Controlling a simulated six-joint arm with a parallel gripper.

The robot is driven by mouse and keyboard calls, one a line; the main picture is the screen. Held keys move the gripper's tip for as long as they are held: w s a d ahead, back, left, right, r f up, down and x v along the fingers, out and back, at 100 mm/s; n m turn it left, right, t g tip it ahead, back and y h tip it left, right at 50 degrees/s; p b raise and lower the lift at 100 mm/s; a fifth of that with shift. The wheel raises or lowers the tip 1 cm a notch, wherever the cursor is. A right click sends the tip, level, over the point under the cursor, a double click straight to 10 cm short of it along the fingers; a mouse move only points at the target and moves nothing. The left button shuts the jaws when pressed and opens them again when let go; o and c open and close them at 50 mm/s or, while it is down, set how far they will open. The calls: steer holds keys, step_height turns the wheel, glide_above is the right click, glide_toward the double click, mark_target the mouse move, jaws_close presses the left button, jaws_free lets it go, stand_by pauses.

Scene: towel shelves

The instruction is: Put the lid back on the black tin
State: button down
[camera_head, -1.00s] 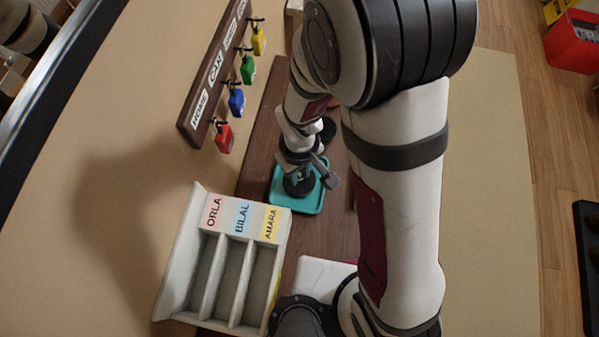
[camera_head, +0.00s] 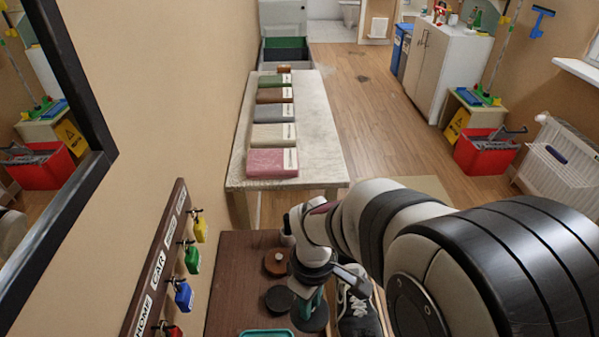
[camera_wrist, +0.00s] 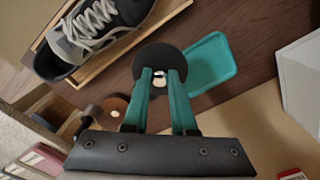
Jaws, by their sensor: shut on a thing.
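My gripper (camera_wrist: 160,82) has teal fingers, shut on the pale knob of a round black lid (camera_wrist: 150,58). The lid also shows in the head view (camera_head: 318,320), below the fingers, over the dark wooden top. The black tin (camera_head: 279,299) stands on that top, just left of the held lid and apart from it in the head view. In the wrist view the tin is not clearly visible, probably behind my gripper. The teal tray (camera_wrist: 207,65) looks empty in the wrist view and lies beside the lid.
A brown round tin (camera_head: 276,264) with a pale knob stands behind the black tin. A shoe (camera_head: 358,313) on a wooden rack is close on the right. Padlocks on a key board (camera_head: 158,268) hang on the left wall. A towel table (camera_head: 320,150) stands beyond.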

steer(key=w+a+f+n, duration=0.2)
steer(key=w+a+f, duration=0.1)
steer(key=w+a, duration=0.4)
steer(key=shift+w+d+f, duration=0.15)
steer(key=shift+w+f, duration=0.1)
steer(key=shift+f, duration=0.75)
steer(key=shift+w+d+f, duration=0.1)
steer(key=shift+w+f, duration=0.1)
steer(key=shift+f, duration=0.8)
steer(key=shift+w+d+f, duration=0.15)
steer(key=shift+w+f, duration=0.1)
steer(key=shift+f, duration=0.75)
steer(key=shift+f, duration=0.15)
steer(key=shift+c, duration=0.8)
jaws_free()
